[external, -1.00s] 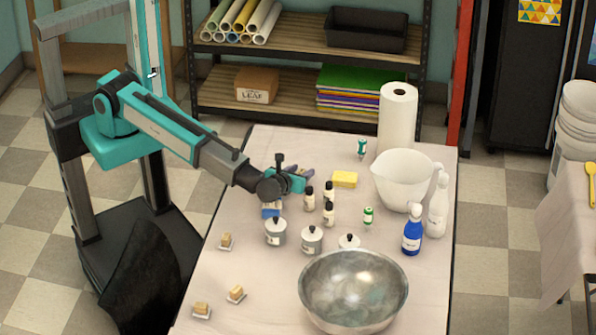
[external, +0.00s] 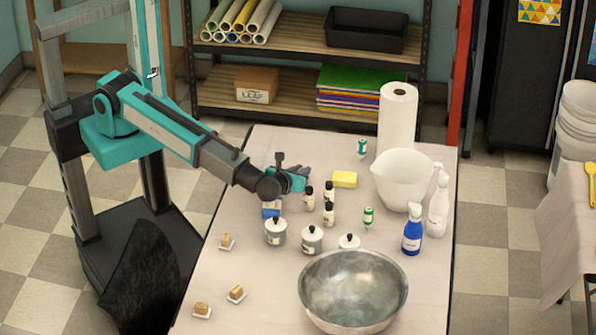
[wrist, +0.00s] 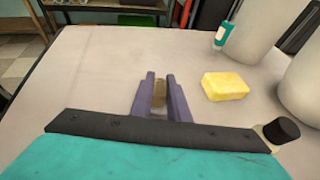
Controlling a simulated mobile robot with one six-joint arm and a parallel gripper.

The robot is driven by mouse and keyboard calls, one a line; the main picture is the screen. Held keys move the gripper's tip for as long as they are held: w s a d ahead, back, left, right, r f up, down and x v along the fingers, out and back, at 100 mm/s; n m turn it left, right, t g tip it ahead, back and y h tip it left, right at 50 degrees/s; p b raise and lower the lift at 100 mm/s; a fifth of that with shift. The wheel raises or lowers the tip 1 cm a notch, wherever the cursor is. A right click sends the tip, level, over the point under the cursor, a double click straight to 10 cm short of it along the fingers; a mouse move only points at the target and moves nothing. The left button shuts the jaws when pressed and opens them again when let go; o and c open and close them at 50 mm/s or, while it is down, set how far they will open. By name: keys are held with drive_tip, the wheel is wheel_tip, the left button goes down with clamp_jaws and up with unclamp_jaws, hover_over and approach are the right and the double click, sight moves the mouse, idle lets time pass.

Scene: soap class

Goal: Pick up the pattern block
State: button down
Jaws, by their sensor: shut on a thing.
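My gripper (external: 302,171) is low over the far half of the table, left of the yellow sponge. Its purple fingers (wrist: 160,98) are shut on a small tan-brown piece, which I take to be the pattern block (wrist: 159,94). Only a narrow strip of the block shows between the fingers in the wrist view. The fingers and wrist hide the block in the external view. I cannot tell whether it touches the table.
The yellow sponge (external: 345,179) lies right of my gripper. Small dark-capped bottles (external: 328,214) stand close in front. Lidded jars (external: 312,240), a metal bowl (external: 353,291), a white pitcher (external: 402,180) and a paper roll (external: 397,118) also stand on the table (external: 255,300).

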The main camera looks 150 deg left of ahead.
drive_tip(key=shift+r, duration=1.5)
drive_tip(key=s+d, duration=0.1)
drive_tip(key=s, duration=0.1)
drive_tip(key=s+d, duration=0.2)
drive_tip(key=s+d+r+b, duration=0.1)
drive_tip(key=s+d, duration=0.1)
drive_tip(key=shift+s+d, duration=0.15)
drive_tip(key=shift+s, duration=0.1)
drive_tip(key=shift+s+d, duration=0.75)
drive_tip(key=shift+s, duration=0.1)
drive_tip(key=shift+r, duration=0.25)
drive_tip(key=shift+p, duration=0.85)
drive_tip(key=p, duration=0.3)
drive_tip(key=shift+d+r, duration=0.1)
drive_tip(key=shift+d, duration=0.1)
drive_tip(key=s+d+p, duration=0.1)
drive_tip(key=p, duration=0.7)
drive_tip(key=shift+s+p, duration=0.25)
drive_tip(key=shift+p, duration=0.1)
drive_tip(key=shift+s+d+p, duration=0.15)
drive_tip(key=shift+s+p, duration=0.1)
drive_tip(key=shift+p, duration=0.75)
